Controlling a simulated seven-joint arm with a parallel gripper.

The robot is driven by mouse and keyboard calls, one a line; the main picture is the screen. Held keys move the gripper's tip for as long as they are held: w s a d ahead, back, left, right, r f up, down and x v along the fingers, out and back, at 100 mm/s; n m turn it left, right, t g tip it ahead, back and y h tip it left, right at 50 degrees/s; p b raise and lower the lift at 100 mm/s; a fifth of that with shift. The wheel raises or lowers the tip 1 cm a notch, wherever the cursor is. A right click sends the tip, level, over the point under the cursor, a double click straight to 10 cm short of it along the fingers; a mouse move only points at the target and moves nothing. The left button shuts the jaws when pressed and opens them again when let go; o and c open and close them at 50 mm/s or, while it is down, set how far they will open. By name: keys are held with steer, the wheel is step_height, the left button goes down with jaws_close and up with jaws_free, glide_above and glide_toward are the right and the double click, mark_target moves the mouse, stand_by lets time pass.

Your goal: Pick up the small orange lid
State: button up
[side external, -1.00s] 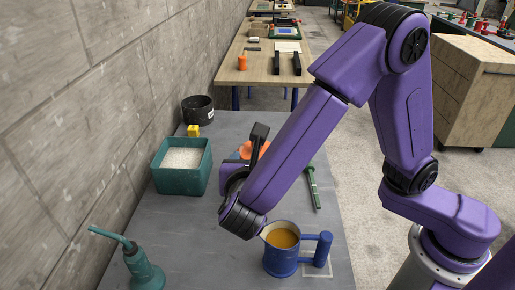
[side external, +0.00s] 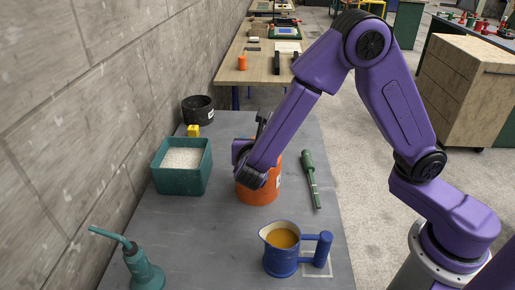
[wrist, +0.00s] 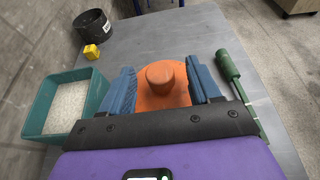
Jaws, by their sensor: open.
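The small orange lid (wrist: 150,97) shows in the wrist view as a round disc with a raised knob at its middle. It lies between the two blue fingers of my gripper (wrist: 160,66), which is open with a finger on each side of the knob. I cannot tell whether the fingers touch the lid. In the side view an orange pot (side external: 258,192) stands upright on the grey table, below and partly behind my wrist. My wrist hides the pot's top, the lid and the fingertips there.
A green bin of white grains (side external: 182,167), a yellow block (side external: 193,130) and a black pot (side external: 198,110) stand left, near the wall. A green tool (side external: 312,180) lies right. A blue jug (side external: 282,258) and a green oil can (side external: 144,270) stand in front.

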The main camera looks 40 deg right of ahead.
steer(key=shift+x, duration=0.85)
steer(key=c, duration=1)
steer(key=shift+c, duration=0.2)
steer(key=shift+r, duration=0.15)
